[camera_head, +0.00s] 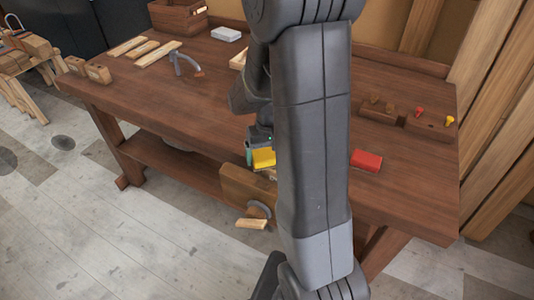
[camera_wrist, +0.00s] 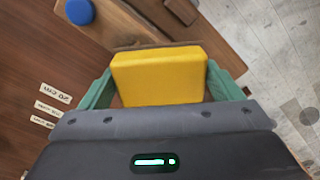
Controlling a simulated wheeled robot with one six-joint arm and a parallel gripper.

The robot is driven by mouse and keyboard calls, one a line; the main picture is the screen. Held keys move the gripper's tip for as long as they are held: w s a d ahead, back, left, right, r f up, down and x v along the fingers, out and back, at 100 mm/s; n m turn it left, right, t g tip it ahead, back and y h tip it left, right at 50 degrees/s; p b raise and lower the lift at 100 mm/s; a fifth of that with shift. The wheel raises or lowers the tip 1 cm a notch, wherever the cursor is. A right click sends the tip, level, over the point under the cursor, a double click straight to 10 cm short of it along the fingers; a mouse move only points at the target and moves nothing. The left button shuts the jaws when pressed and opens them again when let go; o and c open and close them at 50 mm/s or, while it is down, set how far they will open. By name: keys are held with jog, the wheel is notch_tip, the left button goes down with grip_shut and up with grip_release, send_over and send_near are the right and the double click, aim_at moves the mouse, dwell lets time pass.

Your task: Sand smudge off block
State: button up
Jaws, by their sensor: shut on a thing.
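My gripper (camera_wrist: 165,88) is shut on a yellow block (camera_wrist: 160,75), with one green finger on each side of it. In the head view the yellow block (camera_head: 263,158) shows at the bench's front edge, just above the wooden vise (camera_head: 245,188), partly hidden by my arm. In the wrist view wooden parts (camera_wrist: 125,28) lie just beyond the yellow block; I cannot tell whether it touches them. I see no smudge, and I cannot tell which wooden piece is the block to be sanded.
A red block (camera_head: 366,160) lies on the bench (camera_head: 420,178) to the right of my arm. A blue round thing (camera_wrist: 80,11) and several white labels (camera_wrist: 48,107) show in the wrist view. A clamp (camera_head: 184,62) and wooden strips (camera_head: 158,54) lie at the back left.

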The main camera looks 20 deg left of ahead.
jog(key=shift+d+f, duration=0.1)
jog(key=shift+s+d+b, duration=0.1)
jog(key=shift+d+b, duration=0.2)
jog(key=shift+d, duration=1.4)
jog(key=shift+d+f, duration=0.15)
jog(key=shift+d, duration=0.4)
jog(key=shift+s+d+f+b, duration=0.1)
jog(key=shift+s+d+b, duration=0.1)
jog(key=shift+d, duration=0.4)
jog(key=shift+s+d+f+b, duration=0.1)
jog(key=shift+d+b, duration=0.05)
jog(key=shift+d, duration=0.4)
jog(key=c, duration=0.3)
jog(key=shift+w+r, duration=0.1)
jog(key=shift+a, duration=0.2)
jog(key=shift+a+r, duration=0.15)
jog(key=shift+a, duration=0.9)
jog(key=shift+w+a+r+p, duration=0.15)
jog(key=shift+a+p, duration=0.05)
jog(key=shift+a, duration=0.95)
jog(key=shift+w+a+r+p, duration=0.1)
jog(key=shift+w+a+p, duration=0.05)
jog(key=shift+a, duration=1)
